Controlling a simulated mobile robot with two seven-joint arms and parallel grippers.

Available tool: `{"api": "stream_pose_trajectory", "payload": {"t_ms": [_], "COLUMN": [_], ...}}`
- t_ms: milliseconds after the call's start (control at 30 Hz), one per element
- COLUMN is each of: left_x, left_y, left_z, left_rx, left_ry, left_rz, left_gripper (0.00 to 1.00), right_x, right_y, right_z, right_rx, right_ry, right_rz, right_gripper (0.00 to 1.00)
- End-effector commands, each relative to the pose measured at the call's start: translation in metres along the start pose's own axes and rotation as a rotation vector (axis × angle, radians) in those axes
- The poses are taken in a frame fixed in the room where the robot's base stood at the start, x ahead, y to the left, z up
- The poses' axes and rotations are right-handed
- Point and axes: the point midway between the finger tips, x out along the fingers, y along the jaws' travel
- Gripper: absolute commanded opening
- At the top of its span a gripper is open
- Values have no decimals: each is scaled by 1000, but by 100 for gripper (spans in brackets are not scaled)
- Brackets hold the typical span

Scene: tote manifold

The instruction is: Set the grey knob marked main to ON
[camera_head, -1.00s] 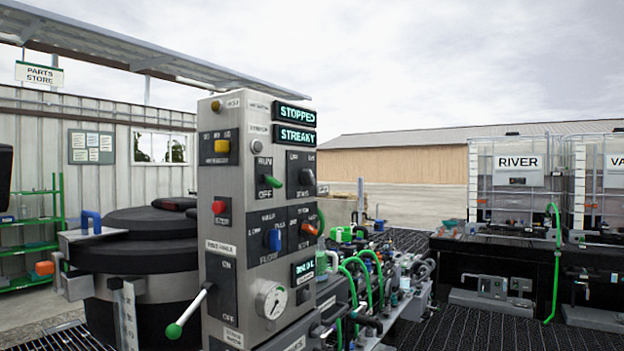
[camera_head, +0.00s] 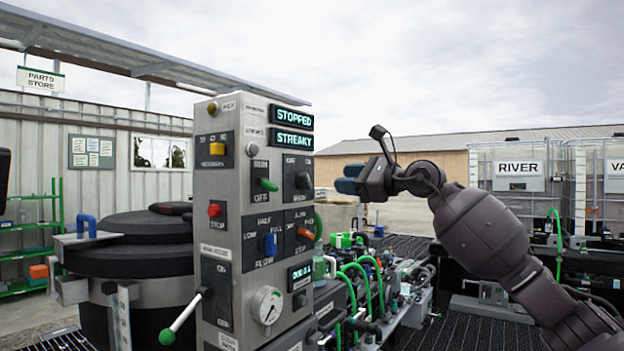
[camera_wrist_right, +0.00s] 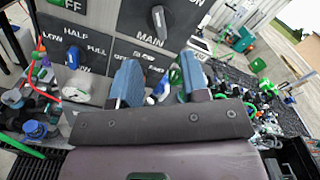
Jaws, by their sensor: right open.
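The grey main knob (camera_head: 303,181) sits on a dark plate on the right half of the grey panel (camera_head: 226,185), with OFF and ON lettering above it and MAIN below. In the wrist view the knob (camera_wrist_right: 160,20) shows at the top above the word MAIN; its exact setting is hard to tell. My right gripper (camera_head: 347,179) is to the right of the panel, apart from the knob, with its fingers towards the panel. In the wrist view the right gripper (camera_wrist_right: 161,82) has two blue fingers spread with nothing held between them. My left gripper is not in view.
Near the main knob are a green-tipped switch (camera_head: 266,185), a blue knob (camera_head: 270,244) and an orange switch (camera_head: 306,233). A lever (camera_head: 182,318) sticks out from the panel's left face. Green hoses (camera_head: 372,270) and pipework stand right of the panel. Displays read STOPPED and STREAKY.

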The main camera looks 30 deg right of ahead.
Motion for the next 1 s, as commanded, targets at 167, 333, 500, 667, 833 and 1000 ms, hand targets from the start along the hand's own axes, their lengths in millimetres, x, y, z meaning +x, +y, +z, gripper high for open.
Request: {"api": "stream_pose_trajectory", "payload": {"t_ms": [167,333,500,667,833,1000], "left_x": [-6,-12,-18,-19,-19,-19], "left_y": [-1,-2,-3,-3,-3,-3], "left_z": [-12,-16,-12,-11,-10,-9], "left_rx": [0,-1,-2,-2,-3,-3], "left_ry": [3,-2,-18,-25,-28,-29], "left_rz": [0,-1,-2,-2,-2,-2], "left_gripper": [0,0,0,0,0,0], "right_x": [29,59,82,93,97,97], "right_y": [-1,-1,0,0,1,1], "right_z": [4,3,3,2,1,1], "right_rx": [5,7,5,4,3,3], "right_ry": [-5,-5,-5,-3,-3,-3], "right_rz": [1,1,2,1,1,1], "right_gripper": [42,42,42,42,42,42]}}
